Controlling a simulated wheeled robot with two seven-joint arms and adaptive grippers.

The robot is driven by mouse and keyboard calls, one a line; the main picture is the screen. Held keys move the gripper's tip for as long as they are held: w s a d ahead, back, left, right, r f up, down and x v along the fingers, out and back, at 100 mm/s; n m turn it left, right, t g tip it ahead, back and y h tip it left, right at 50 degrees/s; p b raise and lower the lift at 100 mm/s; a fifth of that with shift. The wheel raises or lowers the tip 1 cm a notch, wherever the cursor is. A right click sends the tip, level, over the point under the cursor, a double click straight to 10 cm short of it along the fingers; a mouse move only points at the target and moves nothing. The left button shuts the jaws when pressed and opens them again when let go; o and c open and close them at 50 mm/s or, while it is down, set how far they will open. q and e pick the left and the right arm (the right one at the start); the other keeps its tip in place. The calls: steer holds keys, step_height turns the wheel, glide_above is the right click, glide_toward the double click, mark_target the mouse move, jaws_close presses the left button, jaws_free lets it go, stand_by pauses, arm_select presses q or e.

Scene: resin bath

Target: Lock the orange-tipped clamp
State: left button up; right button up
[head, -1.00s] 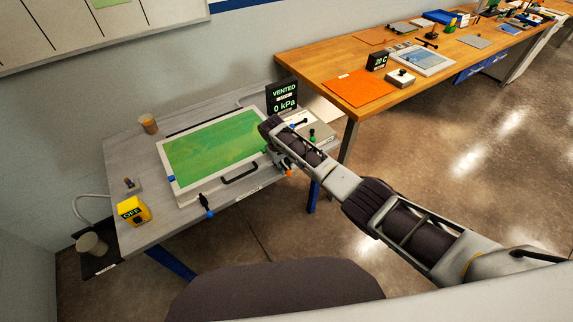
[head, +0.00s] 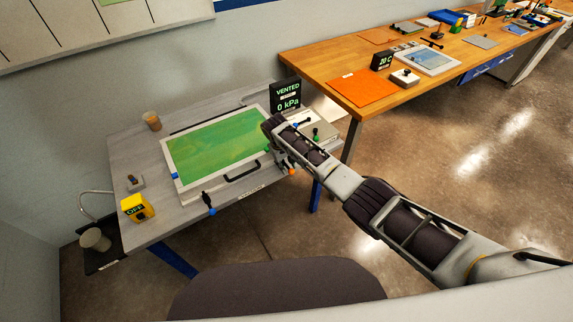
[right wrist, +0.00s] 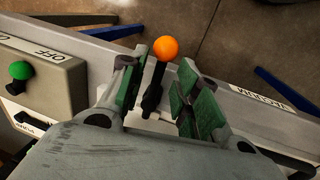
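The orange-tipped clamp (right wrist: 165,50) shows in the right wrist view as an orange ball on a black lever, standing between the green-padded fingers of my right gripper (right wrist: 158,92). The fingers are apart, with gaps to the lever. In the head view the orange tip (head: 292,172) shows at the front right corner of the green-topped bath (head: 215,145), just below my right gripper (head: 279,160). The clamp's base is mostly hidden by the gripper and wrist. My left gripper is not in view.
A blue-tipped clamp (head: 209,203) and a black handle (head: 242,171) are along the bath's front. A control box with a green knob (right wrist: 20,70) sits close to my right gripper. A display (head: 287,95) reads VENTED, 0 kPa. A yellow OFF box (head: 137,208) stands at left.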

step_height(320, 180, up, 12)
steer(key=s+a, duration=0.1)
steer(key=a, duration=0.1)
steer(key=shift+f, duration=0.15)
stand_by(0.5)
stand_by(0.5)
